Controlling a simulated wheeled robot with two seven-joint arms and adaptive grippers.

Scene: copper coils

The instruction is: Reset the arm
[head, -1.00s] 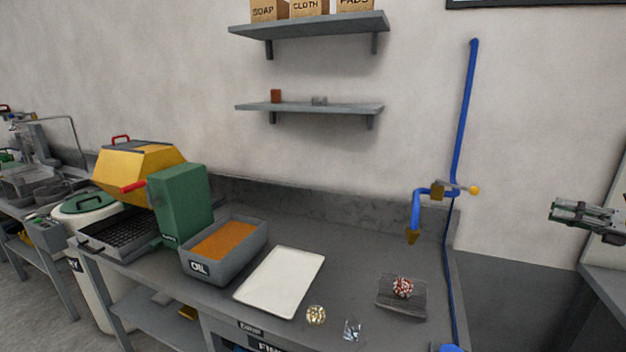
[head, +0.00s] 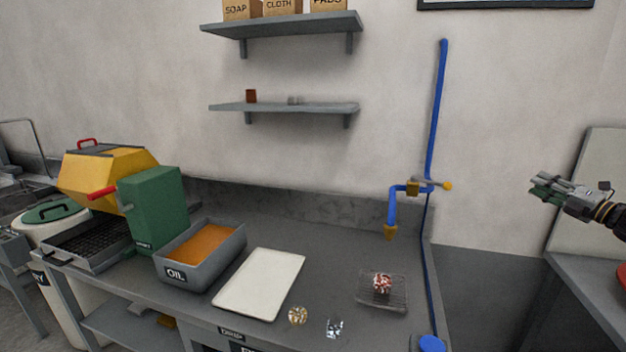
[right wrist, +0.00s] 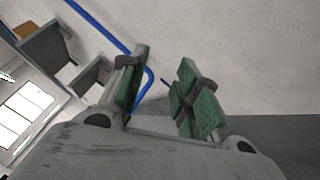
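My right gripper (head: 548,190) is at the right edge of the head view, raised in front of the wall, well to the right of the blue pipe. In the right wrist view its two green-padded fingers (right wrist: 160,95) stand apart with nothing between them. A copper-coloured coil (head: 382,284) sits on a wire rack (head: 384,297) on the bench below the tap. A gold coil (head: 298,315) and a silvery coil (head: 335,328) lie near the front edge. My left gripper is not in view.
A white tray (head: 262,284) lies mid-bench beside a grey OIL bin (head: 203,262) of orange liquid. A green box and yellow tumbler (head: 105,176) stand at left. A blue pipe with a tap (head: 412,188) rises at the bench's right end. Two shelves (head: 285,107) hang above.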

